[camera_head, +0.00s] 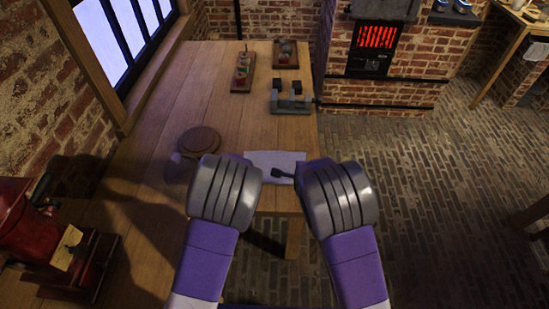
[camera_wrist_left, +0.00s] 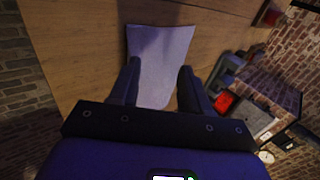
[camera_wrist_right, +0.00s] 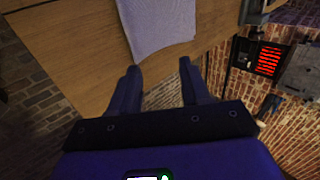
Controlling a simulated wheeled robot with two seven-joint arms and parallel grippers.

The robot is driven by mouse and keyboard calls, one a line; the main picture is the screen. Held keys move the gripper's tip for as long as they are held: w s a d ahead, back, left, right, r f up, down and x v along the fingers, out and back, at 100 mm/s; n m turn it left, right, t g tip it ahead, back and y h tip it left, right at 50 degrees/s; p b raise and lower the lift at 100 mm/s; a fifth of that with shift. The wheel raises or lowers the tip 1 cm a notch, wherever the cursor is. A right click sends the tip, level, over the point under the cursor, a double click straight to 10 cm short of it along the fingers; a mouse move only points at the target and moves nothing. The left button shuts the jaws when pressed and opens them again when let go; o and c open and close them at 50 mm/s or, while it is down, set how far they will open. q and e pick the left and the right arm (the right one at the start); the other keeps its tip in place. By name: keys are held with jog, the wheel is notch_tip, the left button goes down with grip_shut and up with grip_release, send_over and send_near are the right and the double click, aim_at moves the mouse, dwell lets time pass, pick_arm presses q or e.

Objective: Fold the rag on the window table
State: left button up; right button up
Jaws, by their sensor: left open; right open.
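The rag (camera_head: 275,161) is a pale, flat cloth on the wooden window table (camera_head: 229,108), near its front right edge. My two grippers partly cover it in the head view. In the left wrist view the rag (camera_wrist_left: 158,60) lies spread between and beyond the open fingers of my left gripper (camera_wrist_left: 158,85). In the right wrist view the rag (camera_wrist_right: 158,25) lies beyond the open fingertips of my right gripper (camera_wrist_right: 160,80). The right fingers point at the table edge beside the rag. Both grippers are empty. I cannot tell whether any finger touches the cloth.
A round brown lid or jar (camera_head: 199,140) stands left of the rag. A grey device (camera_head: 291,98) and small trays (camera_head: 242,74) with items sit farther back. A red machine (camera_head: 30,235) is at the lower left.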

pick_arm(q)
jog(key=v, duration=0.4)
jog(key=shift+s+r, duration=0.2)
jog(key=shift+r, duration=0.1)
pick_arm(e)
jog(key=v, duration=0.4)
jog(key=shift+s+r, duration=0.2)
jog(key=shift+r, duration=0.1)
